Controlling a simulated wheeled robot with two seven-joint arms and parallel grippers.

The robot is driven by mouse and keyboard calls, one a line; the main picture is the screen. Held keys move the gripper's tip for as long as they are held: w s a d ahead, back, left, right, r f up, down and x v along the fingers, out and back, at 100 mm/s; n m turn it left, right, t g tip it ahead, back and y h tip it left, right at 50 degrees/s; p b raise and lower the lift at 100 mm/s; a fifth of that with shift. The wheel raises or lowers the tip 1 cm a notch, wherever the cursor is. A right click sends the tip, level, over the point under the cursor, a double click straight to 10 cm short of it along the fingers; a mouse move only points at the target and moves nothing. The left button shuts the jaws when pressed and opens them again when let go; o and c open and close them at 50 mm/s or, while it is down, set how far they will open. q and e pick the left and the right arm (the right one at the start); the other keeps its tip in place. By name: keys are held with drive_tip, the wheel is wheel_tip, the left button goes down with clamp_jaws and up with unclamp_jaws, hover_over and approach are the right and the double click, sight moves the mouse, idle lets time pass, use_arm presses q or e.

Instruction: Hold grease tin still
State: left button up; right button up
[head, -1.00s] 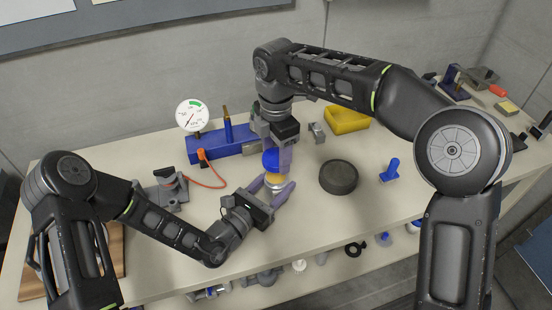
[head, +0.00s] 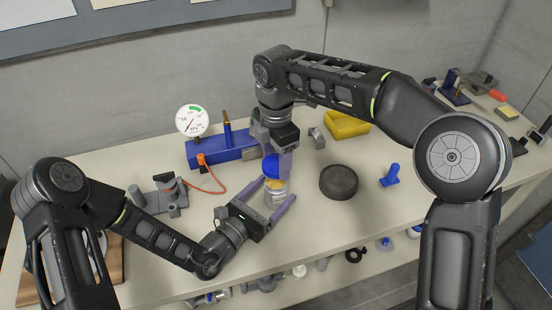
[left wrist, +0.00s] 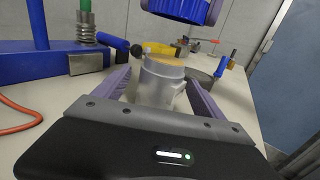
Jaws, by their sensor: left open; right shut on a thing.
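The grease tin (head: 275,196) is a small silvery can with a tan-yellow top, standing on the bench; it also shows in the left wrist view (left wrist: 160,88). My left gripper (head: 277,188) is open, with its purple fingers on either side of the tin and gaps visible. My right gripper (head: 280,162) comes from above and is shut on a blue lid (head: 270,168). The lid is above the tin, apart from it, as the left wrist view (left wrist: 186,10) shows. The right fingers are partly hidden by the lid.
A blue block with a dial gauge (head: 193,120) stands behind, with an orange cable (head: 212,181). A dark round disc (head: 339,181), a blue part (head: 390,175) and a yellow tray (head: 347,126) are to the right.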

sight(268, 197)
use_arm(q)
drive_tip(key=b+v, duration=0.1)
drive_tip(key=v, duration=0.6)
drive_tip(key=shift+f, duration=0.1)
use_arm(e)
drive_tip(key=shift+f, duration=0.65)
use_arm(q)
drive_tip(key=shift+p+v, duration=0.35)
drive_tip(key=shift+v, duration=0.9)
use_arm(e)
drive_tip(key=shift+r, duration=0.4)
use_arm(q)
drive_tip(key=shift+s+a, duration=0.25)
